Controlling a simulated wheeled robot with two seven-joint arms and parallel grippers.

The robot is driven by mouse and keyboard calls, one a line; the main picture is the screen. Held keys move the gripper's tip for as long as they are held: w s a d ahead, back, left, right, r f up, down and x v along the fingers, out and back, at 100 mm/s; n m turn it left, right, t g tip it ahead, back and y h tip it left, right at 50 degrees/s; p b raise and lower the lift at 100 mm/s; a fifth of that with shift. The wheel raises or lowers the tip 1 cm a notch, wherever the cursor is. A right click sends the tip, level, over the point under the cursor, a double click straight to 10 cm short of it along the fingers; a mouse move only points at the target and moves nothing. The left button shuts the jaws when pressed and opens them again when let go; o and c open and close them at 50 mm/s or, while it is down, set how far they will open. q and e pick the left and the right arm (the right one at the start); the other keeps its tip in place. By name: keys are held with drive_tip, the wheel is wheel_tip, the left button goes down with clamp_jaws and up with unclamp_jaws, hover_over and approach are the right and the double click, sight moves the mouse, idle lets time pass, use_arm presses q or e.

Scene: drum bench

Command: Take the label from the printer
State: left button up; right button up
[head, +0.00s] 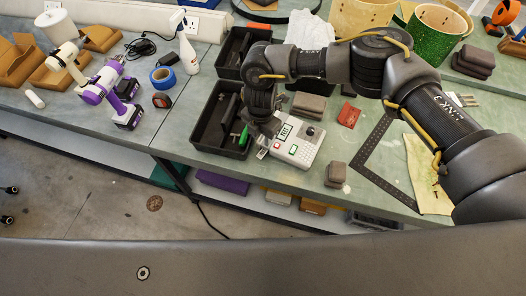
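The label printer (297,144) is a light grey box with a small green screen and buttons, standing near the front edge of the bench. A small pale piece (262,154) shows at its left front corner and looks like the label. My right gripper (265,141) points down at the printer's left side, close to this pale piece. Its fingers are dark and small here, so I cannot tell whether they are open or touch the piece. My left gripper is not in view.
Black trays (213,143) stand left of the printer. Grey blocks (308,105), a red packet (349,115) and a dark metal square (365,160) lie right of it. A green drum shell (436,35) stands at the back.

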sight(261, 154)
drive_tip(key=shift+f+b, duration=3.75)
drive_tip(key=shift+f, duration=1.25)
drive_tip(key=shift+c, duration=0.4)
drive_tip(key=c, duration=0.4)
